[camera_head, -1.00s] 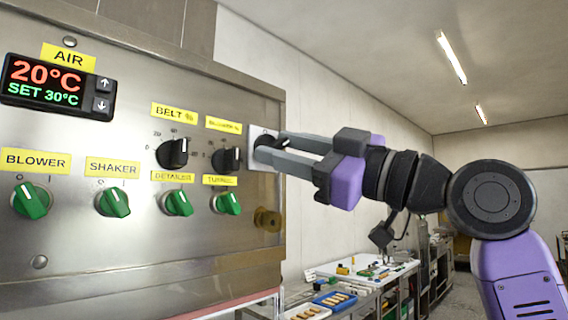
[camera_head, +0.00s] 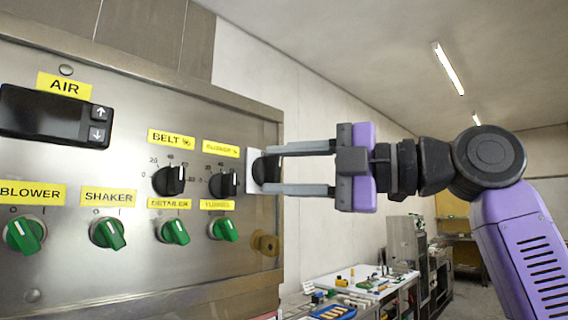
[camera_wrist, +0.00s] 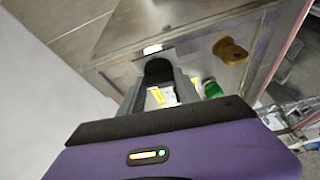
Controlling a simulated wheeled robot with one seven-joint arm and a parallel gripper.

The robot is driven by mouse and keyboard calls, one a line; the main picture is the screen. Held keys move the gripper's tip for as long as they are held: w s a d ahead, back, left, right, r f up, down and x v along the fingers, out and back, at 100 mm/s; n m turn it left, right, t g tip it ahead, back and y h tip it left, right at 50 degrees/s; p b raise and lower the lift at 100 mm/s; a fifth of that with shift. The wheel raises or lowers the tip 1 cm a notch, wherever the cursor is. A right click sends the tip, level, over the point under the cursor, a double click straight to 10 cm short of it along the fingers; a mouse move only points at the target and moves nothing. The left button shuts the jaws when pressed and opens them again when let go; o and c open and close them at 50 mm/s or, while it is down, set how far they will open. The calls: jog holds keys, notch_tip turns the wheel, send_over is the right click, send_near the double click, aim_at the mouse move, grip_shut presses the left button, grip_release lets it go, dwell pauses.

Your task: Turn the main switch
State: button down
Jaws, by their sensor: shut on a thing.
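The main switch (camera_head: 266,168) is a black knob on a pale plate (camera_head: 254,176) at the right end of the steel control panel (camera_head: 120,250). My gripper (camera_head: 274,170) reaches it from the right, its two grey fingers one above the other and shut on the knob. In the wrist view, the black knob (camera_wrist: 158,72) sits between the fingers (camera_wrist: 160,84). The fingers hide part of the knob, so its exact pointer angle cannot be told. The AIR display (camera_head: 42,114) is dark.
Black BELT (camera_head: 169,180) and neighbouring (camera_head: 224,184) dials and several green switches (camera_head: 24,235) sit left of my gripper. A brass-coloured fitting (camera_head: 265,243) sticks out below the main switch. A worktable (camera_head: 372,282) with small items stands behind at lower right.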

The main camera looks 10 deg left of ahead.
jog(key=shift+n, duration=0.5)
jog(key=c, duration=0.9)
grip_release()
jog(key=shift+a, duration=0.1)
jog(key=b+v, duration=0.1)
jog(key=v, duration=0.7)
jog(key=shift+r+b, duration=0.15)
jog(key=shift+b, duration=0.15)
